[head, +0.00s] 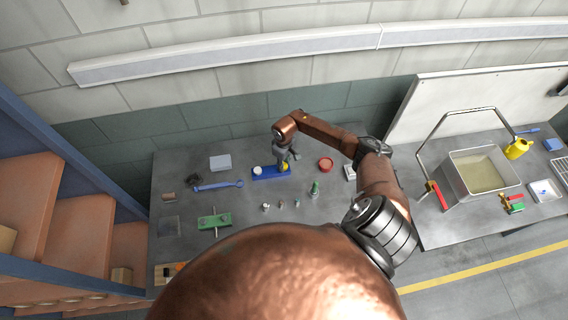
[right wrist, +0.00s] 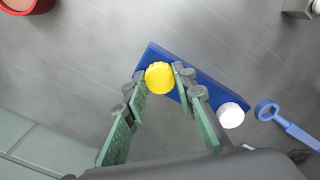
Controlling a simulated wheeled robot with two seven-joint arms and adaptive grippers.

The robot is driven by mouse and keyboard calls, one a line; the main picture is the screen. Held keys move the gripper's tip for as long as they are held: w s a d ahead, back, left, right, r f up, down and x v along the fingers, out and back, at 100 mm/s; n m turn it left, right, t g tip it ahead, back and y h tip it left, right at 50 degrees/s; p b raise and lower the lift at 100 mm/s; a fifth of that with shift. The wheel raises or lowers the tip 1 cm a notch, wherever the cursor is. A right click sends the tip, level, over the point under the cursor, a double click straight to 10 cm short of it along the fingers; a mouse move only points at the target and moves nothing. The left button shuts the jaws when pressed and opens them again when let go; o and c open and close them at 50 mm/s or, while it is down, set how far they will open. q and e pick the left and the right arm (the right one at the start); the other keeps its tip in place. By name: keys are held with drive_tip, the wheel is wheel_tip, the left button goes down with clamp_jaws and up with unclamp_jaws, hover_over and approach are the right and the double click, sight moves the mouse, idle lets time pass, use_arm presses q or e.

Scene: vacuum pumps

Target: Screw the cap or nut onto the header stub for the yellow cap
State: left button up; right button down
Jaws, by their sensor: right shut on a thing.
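The blue header block (head: 268,175) lies on the grey table in the head view, and it also shows in the right wrist view (right wrist: 205,88). A white cap (head: 257,170) sits at one end of it, also seen in the right wrist view (right wrist: 231,115). The yellow cap (right wrist: 160,76) is at the block's other end; a little of it shows in the head view (head: 285,167). My right gripper (head: 286,160) points down over that end, shut on the yellow cap, with a finger on each side. The stub under the cap is hidden. My left gripper is not in view.
A blue wrench (head: 218,186) lies left of the block and a red round part (head: 326,164) lies to its right. Small fittings and a green bottle-like part (head: 315,189) stand in front. A metal basin (head: 482,172) is far right.

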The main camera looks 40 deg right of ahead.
drive_tip(key=c, duration=2)
unclamp_jaws()
drive_tip(key=shift+w+r, duration=0.2)
drive_tip(key=shift+w, duration=0.05)
drive_tip(key=o, duration=0.5)
drive_tip(key=shift+s+f, duration=0.1)
drive_tip(key=shift+f, duration=0.05)
drive_tip(key=shift+s+r, duration=0.1)
drive_tip(key=shift+r, duration=2.4)
drive_tip(key=shift+c, duration=0.6)
